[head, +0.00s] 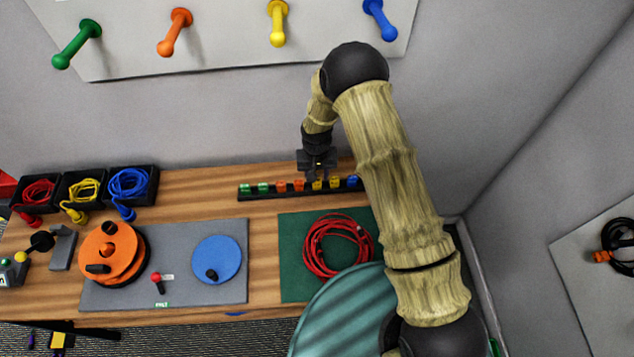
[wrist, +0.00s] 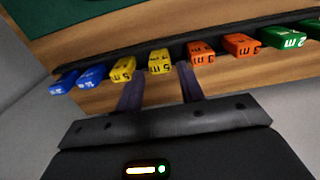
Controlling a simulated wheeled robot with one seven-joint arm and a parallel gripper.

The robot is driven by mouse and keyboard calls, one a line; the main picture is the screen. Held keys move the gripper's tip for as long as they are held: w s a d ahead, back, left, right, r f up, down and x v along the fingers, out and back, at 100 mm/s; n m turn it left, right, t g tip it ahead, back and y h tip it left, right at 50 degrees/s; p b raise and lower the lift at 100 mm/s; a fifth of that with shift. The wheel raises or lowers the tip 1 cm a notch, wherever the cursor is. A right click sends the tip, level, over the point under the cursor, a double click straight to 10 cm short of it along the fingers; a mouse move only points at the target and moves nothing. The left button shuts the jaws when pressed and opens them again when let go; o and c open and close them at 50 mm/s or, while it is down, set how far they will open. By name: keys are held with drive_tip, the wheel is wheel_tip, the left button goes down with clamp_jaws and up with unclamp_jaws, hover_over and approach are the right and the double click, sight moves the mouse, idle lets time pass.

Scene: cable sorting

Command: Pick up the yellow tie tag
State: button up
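Two yellow tie tags sit side by side on a dark strip near the back of the bench, at the head view's right-centre; one is the yellow tag (head: 336,184). In the wrist view, one yellow tag (wrist: 160,62) shows just beyond the gap between my fingertips. The other yellow tag (wrist: 123,69) lies to its left, by the left finger's tip. My gripper (head: 318,177) points down over the strip. Its two fingers (wrist: 158,78) are apart with nothing held between them. I cannot tell whether the left finger touches a tag.
The dark strip (head: 285,192) also holds orange tags (wrist: 201,52), green tags (wrist: 284,38) and blue tags (wrist: 92,77). A red cable coil (head: 338,246) lies on a green mat (head: 293,285) in front. The wall stands close behind.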

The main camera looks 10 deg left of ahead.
sight(317, 184)
drive_tip(key=shift+f+p, duration=0.55)
drive_tip(key=shift+f, duration=1.2)
drive_tip(key=c, duration=0.7)
